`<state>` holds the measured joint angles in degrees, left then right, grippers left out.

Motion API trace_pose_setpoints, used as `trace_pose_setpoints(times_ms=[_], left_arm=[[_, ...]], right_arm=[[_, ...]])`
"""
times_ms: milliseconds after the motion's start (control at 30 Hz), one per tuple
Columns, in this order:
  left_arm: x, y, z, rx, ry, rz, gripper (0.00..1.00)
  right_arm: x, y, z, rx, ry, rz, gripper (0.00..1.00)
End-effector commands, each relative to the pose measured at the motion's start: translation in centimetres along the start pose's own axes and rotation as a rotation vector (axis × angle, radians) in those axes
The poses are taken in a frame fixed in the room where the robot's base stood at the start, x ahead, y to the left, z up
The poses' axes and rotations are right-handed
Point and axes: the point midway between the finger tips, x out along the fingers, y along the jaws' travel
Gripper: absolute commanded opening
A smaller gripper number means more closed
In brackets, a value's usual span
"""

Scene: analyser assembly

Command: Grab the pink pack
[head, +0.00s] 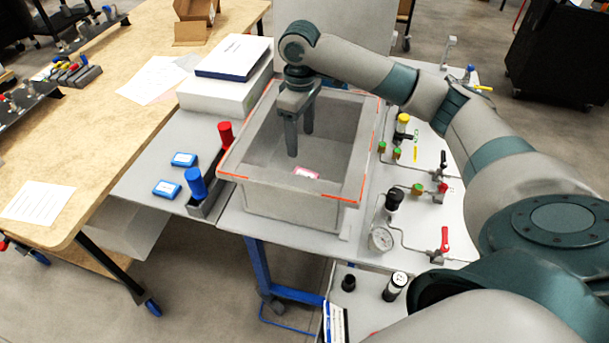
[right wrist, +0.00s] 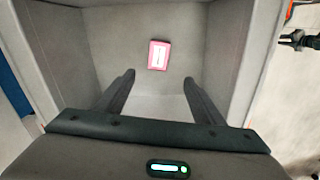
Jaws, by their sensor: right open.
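The pink pack (head: 306,173) lies on the floor of the grey bin (head: 290,205), towards the near wall. Only part of it shows in the head view, behind the bin's near rim. In the right wrist view the pink pack (right wrist: 158,55) is fully visible, with a white label, lying flat and beyond the fingertips. My right gripper (head: 300,145) reaches down into the bin with its fingers open and empty. In the right wrist view its two fingers (right wrist: 158,78) are spread apart, with the pack between their lines but not touched. My left gripper is not in view.
The bin walls surround the right gripper. Left of the bin stand a white box with a book (head: 232,57), blue packs (head: 166,189), and red and blue cylinders (head: 196,183). Right of it is a panel with valves and a gauge (head: 381,239).

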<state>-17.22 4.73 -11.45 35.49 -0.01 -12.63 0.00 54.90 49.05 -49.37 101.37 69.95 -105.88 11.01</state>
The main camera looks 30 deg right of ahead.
Motion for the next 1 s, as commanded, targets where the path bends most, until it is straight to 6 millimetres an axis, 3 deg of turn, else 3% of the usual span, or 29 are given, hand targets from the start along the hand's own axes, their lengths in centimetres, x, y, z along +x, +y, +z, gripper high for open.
trace_pose_setpoints(times_ms=[300,500,1000], left_arm=[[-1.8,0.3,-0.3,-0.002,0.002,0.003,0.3],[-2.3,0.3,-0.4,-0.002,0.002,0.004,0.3],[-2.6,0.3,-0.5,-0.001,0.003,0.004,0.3]], right_arm=[[5.6,-0.1,0.1,0.0,-0.003,-0.002,0.62],[7.9,0.0,0.1,-0.001,-0.001,-0.002,0.62],[8.6,0.1,0.2,0.0,-0.001,0.0,0.62]])
